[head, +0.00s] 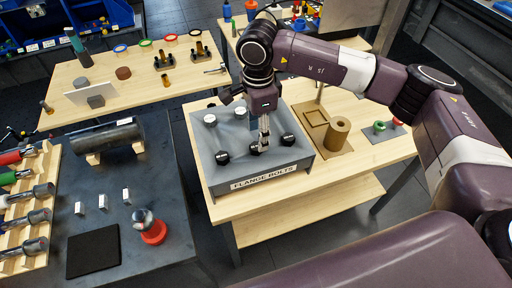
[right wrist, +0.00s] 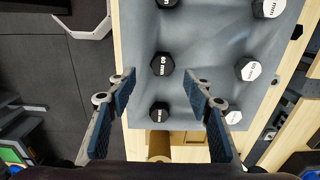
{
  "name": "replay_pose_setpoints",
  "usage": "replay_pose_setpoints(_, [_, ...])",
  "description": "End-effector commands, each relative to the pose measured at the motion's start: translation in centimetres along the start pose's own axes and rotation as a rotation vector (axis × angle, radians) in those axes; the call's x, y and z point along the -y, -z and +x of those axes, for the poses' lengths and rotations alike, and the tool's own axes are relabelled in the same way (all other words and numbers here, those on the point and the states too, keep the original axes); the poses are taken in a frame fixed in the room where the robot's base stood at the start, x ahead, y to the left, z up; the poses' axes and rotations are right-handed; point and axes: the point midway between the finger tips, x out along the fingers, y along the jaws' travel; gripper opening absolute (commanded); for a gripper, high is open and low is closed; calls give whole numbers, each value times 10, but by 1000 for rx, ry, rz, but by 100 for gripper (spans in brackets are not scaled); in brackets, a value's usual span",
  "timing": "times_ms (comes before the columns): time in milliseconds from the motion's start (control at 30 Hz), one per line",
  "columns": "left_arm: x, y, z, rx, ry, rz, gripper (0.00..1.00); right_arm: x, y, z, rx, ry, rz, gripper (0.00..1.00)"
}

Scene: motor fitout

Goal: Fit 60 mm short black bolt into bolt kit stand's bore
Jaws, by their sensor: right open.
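The black bolt with a "60 mm" label on its head (right wrist: 162,64) stands in the front row of the grey flange bolt tray (head: 212,183). It is the middle one of that row and also shows in the head view (head: 256,150). My right gripper (head: 265,143) is over the tray, pointing down. In the right wrist view its two fingers (right wrist: 160,78) are open, apart, one on each side of the bolt's head, holding nothing. Contact cannot be told. I cannot tell for certain which fixture is the bolt kit stand. My left gripper is not in view.
Other black bolts (head: 222,157) and white-headed bolts (right wrist: 248,69) stand close by in the tray. A tan fixture with a cylinder (head: 338,130) stands right of the tray on the wooden bench (head: 360,167). A dark table (head: 180,240) with a motor cylinder is at left.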

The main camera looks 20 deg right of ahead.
Motion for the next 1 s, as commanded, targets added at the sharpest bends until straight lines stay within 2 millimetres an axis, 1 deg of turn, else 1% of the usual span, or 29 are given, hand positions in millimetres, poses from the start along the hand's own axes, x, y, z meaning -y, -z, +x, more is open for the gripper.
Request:
replay_pose_setpoints(33, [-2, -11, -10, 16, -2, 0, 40, -2, -1, 2, 0, -4, 0, 47])
replay_pose_setpoints(67, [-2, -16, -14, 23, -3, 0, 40, -2, -2, 5, 1, -5, 0, 47])
replay_pose_setpoints(100, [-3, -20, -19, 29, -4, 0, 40, -3, -2, 11, 1, -5, 0, 47])
replay_pose_setpoints(167, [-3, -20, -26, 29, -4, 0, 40, -4, -4, 19, 1, -5, 0, 47])
replay_pose_setpoints(267, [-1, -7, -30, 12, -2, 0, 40, -3, -4, 34, 3, -4, 0, 47])
replay_pose_setpoints(300, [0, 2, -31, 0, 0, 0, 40, -3, -4, 39, 2, -4, 0, 47])
replay_pose_setpoints(400, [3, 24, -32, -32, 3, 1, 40, -2, -4, 45, 3, -1, -1, 47])
replay_pose_setpoints(433, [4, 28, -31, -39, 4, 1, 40, -2, -4, 46, 3, 0, -1, 47])
replay_pose_setpoints(500, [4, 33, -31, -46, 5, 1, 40, -2, -4, 47, 3, 0, -1, 47])
replay_pose_setpoints(600, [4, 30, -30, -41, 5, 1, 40, -2, -4, 46, 3, 0, -1, 47])
replay_pose_setpoints(667, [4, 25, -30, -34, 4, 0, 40, -2, -4, 46, 3, 0, -1, 41])
replay_pose_setpoints(833, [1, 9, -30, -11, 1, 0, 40, -2, -4, 46, 4, 0, -1, 22])
replay_pose_setpoints(1000, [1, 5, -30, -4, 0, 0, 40, -2, -4, 46, 4, 0, -1, 4])
